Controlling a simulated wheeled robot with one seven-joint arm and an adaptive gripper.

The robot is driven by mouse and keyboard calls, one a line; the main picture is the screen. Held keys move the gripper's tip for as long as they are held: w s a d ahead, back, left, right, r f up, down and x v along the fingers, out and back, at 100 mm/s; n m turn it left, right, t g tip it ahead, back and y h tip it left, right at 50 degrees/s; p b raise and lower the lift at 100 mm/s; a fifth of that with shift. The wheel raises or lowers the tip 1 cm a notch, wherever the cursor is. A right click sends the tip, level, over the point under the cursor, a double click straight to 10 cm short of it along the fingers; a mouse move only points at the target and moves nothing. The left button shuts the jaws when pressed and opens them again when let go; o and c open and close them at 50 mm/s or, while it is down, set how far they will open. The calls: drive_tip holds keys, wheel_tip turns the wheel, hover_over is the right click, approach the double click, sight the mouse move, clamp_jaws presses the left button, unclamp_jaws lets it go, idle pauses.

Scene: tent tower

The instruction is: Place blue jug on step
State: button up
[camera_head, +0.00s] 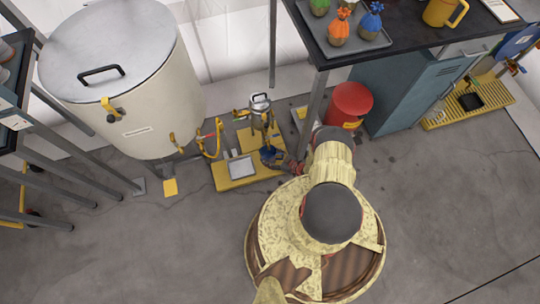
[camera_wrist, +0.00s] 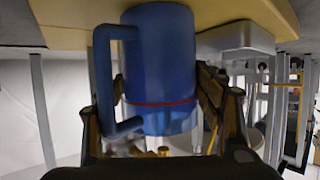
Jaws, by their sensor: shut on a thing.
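The blue jug (camera_wrist: 160,60) has a side handle and a thin red line around it. In the wrist view it stands between the two fingers of my gripper (camera_wrist: 160,92), which is shut on it. In the head view only a small blue part of the jug (camera_head: 267,153) shows beside my gripper (camera_head: 274,158). The yellow step (camera_head: 228,183) is a low platform on the floor, and the jug is at its right part. The step also fills the top of the wrist view (camera_wrist: 70,15). I cannot tell whether the jug touches it.
A pale square tray (camera_head: 241,167) sits on the step left of the jug. A metal tap stand (camera_head: 261,110) rises just behind. A large cream tank (camera_head: 135,95) is at left, a red bin (camera_head: 350,101) at right. Floor at lower left is clear.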

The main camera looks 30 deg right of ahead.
drive_tip(key=o, duration=1.3)
drive_tip(key=shift+f, duration=0.15)
drive_tip(key=shift+s+r, duration=0.2)
drive_tip(key=shift+r, duration=0.05)
drive_tip(key=shift+p+v, duration=1.6)
drive_tip(key=shift+v, duration=4.2)
